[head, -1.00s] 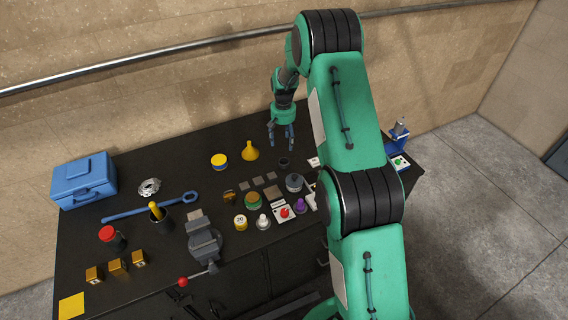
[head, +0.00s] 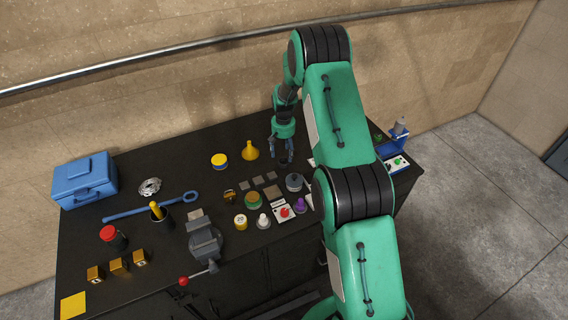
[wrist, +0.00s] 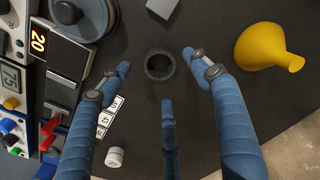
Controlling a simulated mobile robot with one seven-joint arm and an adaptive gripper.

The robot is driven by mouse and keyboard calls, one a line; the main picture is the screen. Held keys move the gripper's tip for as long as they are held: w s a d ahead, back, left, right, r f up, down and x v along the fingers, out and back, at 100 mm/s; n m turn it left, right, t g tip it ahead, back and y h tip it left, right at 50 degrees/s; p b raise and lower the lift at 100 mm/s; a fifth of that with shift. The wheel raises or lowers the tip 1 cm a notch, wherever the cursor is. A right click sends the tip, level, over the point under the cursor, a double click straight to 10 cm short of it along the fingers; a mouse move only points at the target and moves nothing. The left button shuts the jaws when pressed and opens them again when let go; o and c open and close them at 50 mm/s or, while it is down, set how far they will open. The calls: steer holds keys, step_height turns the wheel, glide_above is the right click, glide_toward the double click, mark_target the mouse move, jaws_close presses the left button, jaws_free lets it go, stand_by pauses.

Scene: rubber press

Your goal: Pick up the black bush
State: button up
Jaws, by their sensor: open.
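The black bush (wrist: 147,66) is a short dark ring standing on the dark bench top. In the wrist view it sits just beyond and between the spread fingertips of my gripper (wrist: 155,75), apart from them. My gripper is open and empty, with blue fingers. In the head view my gripper (head: 282,155) is low over the bench, right over the bush, which is mostly hidden there by the fingers.
A yellow funnel (wrist: 262,47) stands to the right of the bush in the wrist view. A grey round pot (head: 294,182), flat grey squares (head: 258,181) and a printed white card (wrist: 112,113) lie close by. A small white cylinder (wrist: 115,156) is near the card.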

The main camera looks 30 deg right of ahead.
mark_target(284, 160)
steer(key=shift+f, duration=0.5)
steer(key=shift+f, duration=0.15)
steer(key=shift+d+f+p, duration=0.2)
steer(key=shift+f+p, duration=0.4)
steer(key=shift+f, duration=1.9)
steer(key=c, duration=1.1)
